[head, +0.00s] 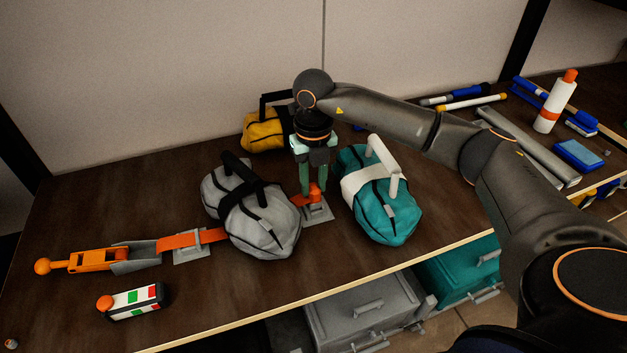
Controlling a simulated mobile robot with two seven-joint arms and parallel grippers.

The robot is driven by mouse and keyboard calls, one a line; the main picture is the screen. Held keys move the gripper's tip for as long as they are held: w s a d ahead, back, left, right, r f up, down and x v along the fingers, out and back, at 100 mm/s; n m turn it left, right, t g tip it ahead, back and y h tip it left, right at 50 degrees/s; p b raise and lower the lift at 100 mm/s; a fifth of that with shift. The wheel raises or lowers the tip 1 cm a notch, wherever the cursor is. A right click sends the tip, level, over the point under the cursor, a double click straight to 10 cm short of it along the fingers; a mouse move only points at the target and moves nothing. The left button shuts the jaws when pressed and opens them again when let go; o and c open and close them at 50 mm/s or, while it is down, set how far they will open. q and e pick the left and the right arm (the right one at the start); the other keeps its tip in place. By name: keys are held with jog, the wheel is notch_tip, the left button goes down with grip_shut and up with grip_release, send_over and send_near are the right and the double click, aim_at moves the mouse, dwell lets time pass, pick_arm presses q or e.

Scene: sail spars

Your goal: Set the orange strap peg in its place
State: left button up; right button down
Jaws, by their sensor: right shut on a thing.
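My right gripper (313,188) points straight down between the grey bag and the teal bag. Its greenish fingers are shut on the orange strap peg (316,195). The peg is at the grey plate (319,214) on the dark table; I cannot tell whether it is seated in it or just above it. An orange strap (193,239) runs from the left through a grey bracket (191,255), and its middle is hidden by the grey bag. At its left end is an orange lever with a round knob (43,266). My left gripper is not in view.
The grey bag (262,222) and teal bag (388,212) stand close on either side of my right gripper. A yellow bag (262,131) is behind. A striped block (138,301) lies front left. A white bottle (552,107) and several tools are at the right.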

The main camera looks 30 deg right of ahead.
aim_at(314, 186)
jog(key=shift+f+b, duration=0.6)
jog(key=shift+f, duration=0.35)
jog(key=c, duration=0.5)
grip_release()
jog(key=shift+c, duration=0.2)
notch_tip(314, 186, up, 12)
jog(key=shift+r, duration=0.25)
